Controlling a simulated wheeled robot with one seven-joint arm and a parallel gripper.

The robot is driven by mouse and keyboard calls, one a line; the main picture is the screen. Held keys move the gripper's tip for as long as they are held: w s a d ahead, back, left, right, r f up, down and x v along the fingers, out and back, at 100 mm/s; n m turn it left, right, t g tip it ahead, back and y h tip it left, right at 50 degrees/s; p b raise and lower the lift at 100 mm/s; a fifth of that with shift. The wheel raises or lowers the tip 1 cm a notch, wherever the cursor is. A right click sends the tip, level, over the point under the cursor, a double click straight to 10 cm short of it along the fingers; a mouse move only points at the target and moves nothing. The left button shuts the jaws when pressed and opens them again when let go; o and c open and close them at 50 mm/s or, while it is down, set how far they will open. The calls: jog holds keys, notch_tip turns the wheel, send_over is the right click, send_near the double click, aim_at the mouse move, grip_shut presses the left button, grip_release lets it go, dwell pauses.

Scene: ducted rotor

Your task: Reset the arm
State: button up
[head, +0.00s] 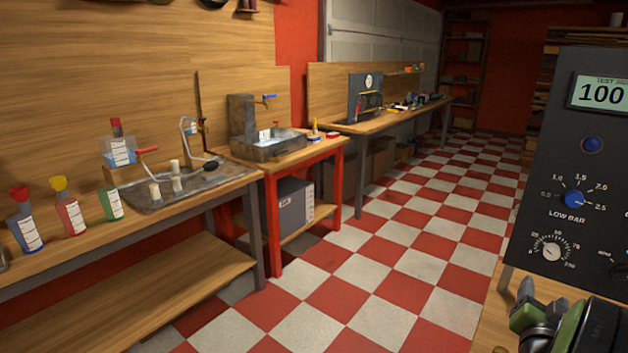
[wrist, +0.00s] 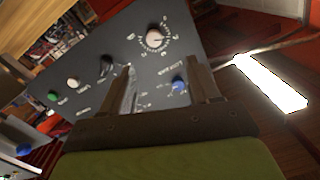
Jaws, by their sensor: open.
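My gripper (wrist: 166,82) shows in the wrist view with its two fingers apart and nothing between them. Beyond the fingers is a dark grey control panel (wrist: 205,45), seen tilted, with a white dial, a blue knob, a black knob and a green button. In the head view the panel (head: 545,120) stands at the right edge, with a display reading 100 and a blue LOW BAR knob. My arm's green and dark end (head: 545,320) is at the lower right, below the panel. I cannot tell whether the fingers touch the panel.
A wooden bench (head: 120,265) at left holds colored bottles and a metal tray (head: 190,185). A red-legged table (head: 310,158) with a sink stands beyond it, then a long workbench (head: 385,122). The checkered floor (head: 390,255) in the middle is clear.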

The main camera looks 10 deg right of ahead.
jog(key=w+a+n+y, duration=0.2)
jog(key=a+n+y, duration=0.25)
jog(key=a, duration=0.55)
jog(key=w+a+n+y, duration=0.3)
jog(key=a+y, duration=0.2)
jog(key=a, duration=0.4)
jog(key=s+a+f+n+g+y, duration=0.25)
jog(key=s+a+n+g, duration=0.3)
jog(key=s+a, duration=1.1)
notch_tip(320, 180, up, 17)
jog(key=s+p, duration=0.2)
jog(key=p, duration=1.5)
jog(key=shift+d+g+y, duration=0.35)
jog(key=shift+g+y, duration=0.05)
jog(key=shift+g, duration=0.05)
jog(key=shift+s+d, duration=0.1)
